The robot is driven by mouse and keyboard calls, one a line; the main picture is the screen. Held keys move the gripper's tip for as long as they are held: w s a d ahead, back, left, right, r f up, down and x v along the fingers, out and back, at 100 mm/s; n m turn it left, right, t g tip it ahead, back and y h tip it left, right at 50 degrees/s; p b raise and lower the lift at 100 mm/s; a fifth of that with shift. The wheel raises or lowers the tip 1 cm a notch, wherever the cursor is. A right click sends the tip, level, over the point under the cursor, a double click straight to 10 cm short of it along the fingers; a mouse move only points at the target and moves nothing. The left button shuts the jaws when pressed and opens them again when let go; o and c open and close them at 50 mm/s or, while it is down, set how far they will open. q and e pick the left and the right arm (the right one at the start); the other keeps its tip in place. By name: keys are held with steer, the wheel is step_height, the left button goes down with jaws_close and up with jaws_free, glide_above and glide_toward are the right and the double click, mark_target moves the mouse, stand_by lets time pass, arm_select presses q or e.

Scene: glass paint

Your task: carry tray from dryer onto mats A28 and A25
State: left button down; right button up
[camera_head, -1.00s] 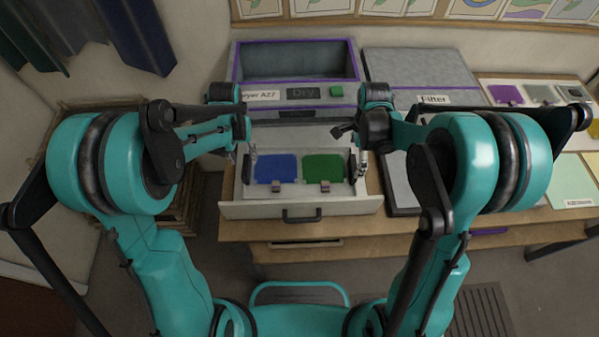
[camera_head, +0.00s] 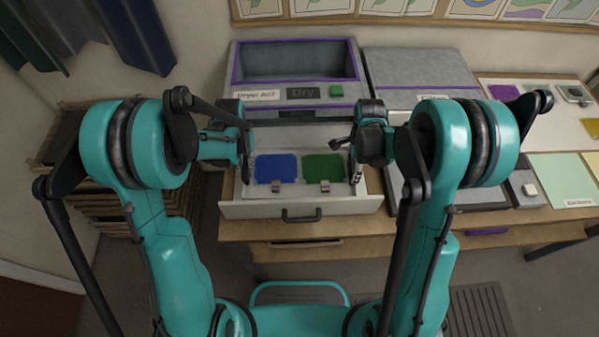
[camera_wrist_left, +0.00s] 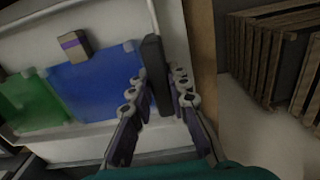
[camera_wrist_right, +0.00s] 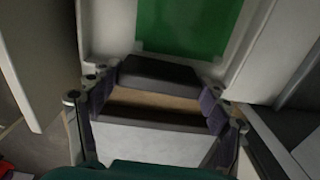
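The tray (camera_head: 300,188) lies in the pulled-out dryer drawer (camera_head: 300,208). It carries a blue glass panel (camera_head: 276,168) at left and a green glass panel (camera_head: 323,167) at right. My left gripper (camera_head: 243,172) is at the tray's left end. In the left wrist view its fingers (camera_wrist_left: 162,85) stand on both sides of a dark handle (camera_wrist_left: 157,75), fairly close; contact is unclear. My right gripper (camera_head: 356,160) is at the right end. In the right wrist view its fingers (camera_wrist_right: 155,95) are wide apart, with a dark handle (camera_wrist_right: 158,72) between them.
The dryer (camera_head: 295,75) stands behind the drawer, with a green button (camera_head: 336,91). A grey filter unit (camera_head: 420,70) is to its right. A pale green mat (camera_head: 562,180) lies on the right table. Wooden racks (camera_head: 125,205) stand at left.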

arm_select(q)
steer(key=shift+r, duration=0.1)
arm_select(e)
steer(key=shift+r, duration=0.1)
